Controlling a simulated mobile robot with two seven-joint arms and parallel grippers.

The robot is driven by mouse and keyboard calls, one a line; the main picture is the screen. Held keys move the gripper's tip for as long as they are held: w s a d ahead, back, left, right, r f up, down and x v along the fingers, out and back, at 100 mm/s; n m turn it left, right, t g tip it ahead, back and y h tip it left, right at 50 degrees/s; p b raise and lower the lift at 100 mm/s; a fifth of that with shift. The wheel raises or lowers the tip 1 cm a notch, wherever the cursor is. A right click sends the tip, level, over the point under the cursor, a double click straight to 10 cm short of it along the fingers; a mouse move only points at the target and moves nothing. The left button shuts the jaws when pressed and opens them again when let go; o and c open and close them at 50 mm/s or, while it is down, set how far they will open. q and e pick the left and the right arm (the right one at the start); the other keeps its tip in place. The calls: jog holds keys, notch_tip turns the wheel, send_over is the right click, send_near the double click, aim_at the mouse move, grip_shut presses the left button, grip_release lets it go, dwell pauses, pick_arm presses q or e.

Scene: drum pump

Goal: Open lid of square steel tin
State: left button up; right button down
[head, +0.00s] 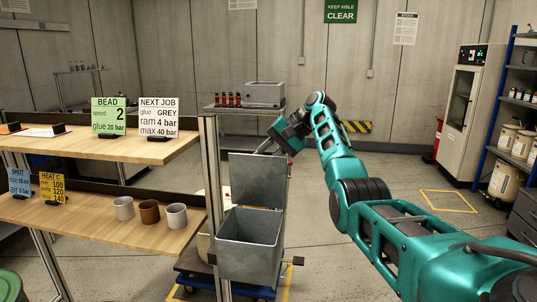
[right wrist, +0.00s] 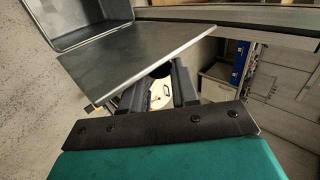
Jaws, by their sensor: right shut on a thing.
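The square steel tin (head: 249,243) stands beside the shelf post in the head view, its open top facing up. Its lid (head: 257,181) stands raised, roughly upright, at the tin's back edge. My right gripper (head: 266,147) is at the top edge of the lid. In the right wrist view the lid (right wrist: 135,60) spans the top, with part of the tin (right wrist: 80,18) beyond it. There my right gripper (right wrist: 160,88) is shut at the lid's edge, around a dark part; the exact contact is partly hidden. My left gripper is not in view.
A wooden shelf (head: 100,228) with several cups is left of the tin. A blue cart (head: 200,284) is below the tin. Open floor lies to the right.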

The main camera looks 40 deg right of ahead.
dwell(0.4)
jog(key=c, duration=0.9)
grip_release()
jog(key=v, duration=1.3)
jog(key=shift+w, duration=0.1)
jog(key=shift+f, duration=0.1)
